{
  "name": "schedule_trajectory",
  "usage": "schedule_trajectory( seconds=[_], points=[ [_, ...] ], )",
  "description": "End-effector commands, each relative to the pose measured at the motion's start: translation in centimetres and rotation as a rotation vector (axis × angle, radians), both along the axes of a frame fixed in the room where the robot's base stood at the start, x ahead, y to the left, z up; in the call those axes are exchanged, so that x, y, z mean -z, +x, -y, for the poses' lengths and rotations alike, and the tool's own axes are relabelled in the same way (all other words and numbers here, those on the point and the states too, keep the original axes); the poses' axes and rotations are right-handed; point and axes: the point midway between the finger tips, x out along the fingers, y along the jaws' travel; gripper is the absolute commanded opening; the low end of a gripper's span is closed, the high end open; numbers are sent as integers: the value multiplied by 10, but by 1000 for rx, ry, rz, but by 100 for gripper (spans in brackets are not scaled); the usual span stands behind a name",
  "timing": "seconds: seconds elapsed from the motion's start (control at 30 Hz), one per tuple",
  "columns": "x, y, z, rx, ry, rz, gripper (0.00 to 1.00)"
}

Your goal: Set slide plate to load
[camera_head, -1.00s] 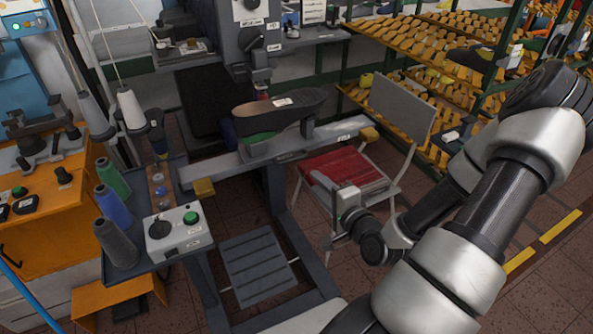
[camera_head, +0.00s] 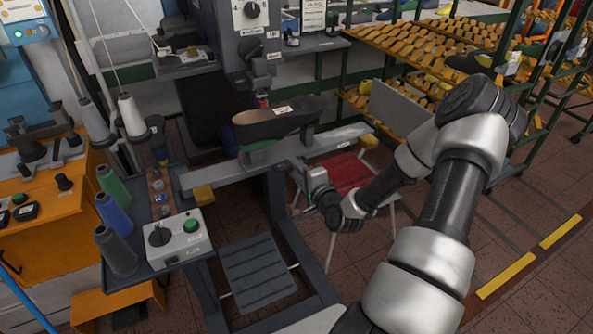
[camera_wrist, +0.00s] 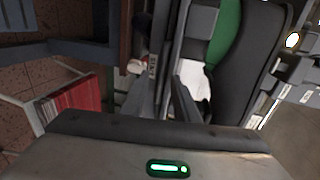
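The grey slide plate (camera_head: 262,157) sits on a long pale rail (camera_head: 225,170), under a green pad (camera_head: 257,145) and a dark shoe sole (camera_head: 280,120). It is around the middle of the rail. My gripper (camera_head: 316,182) is right of the plate, in front of the rail's right half and above the red chair seat. In the wrist view, my gripper (camera_wrist: 163,100) appears open, with a gap between its two fingers. The green pad (camera_wrist: 226,32) and dark sole (camera_wrist: 248,65) show beyond them, to the right. Contact with the plate cannot be told.
Yellow blocks mark the rail's left end (camera_head: 203,193) and right end (camera_head: 368,142). A chair with a red seat (camera_head: 345,172) stands below my arm. A control box (camera_head: 178,238) and thread spools (camera_head: 115,210) are at left. Racks of lasts (camera_head: 430,45) stand behind.

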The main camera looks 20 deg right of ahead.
Motion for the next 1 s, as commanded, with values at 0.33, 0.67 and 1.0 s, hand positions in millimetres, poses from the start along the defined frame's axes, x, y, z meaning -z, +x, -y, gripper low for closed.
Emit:
schedule_trajectory(
  seconds=[0.33,0.67,1.0],
  points=[
    [0,0,0,0,0,0,0],
    [0,0,9,1,-1,0,0],
    [1,2,75,9,-5,2,0]
  ],
)
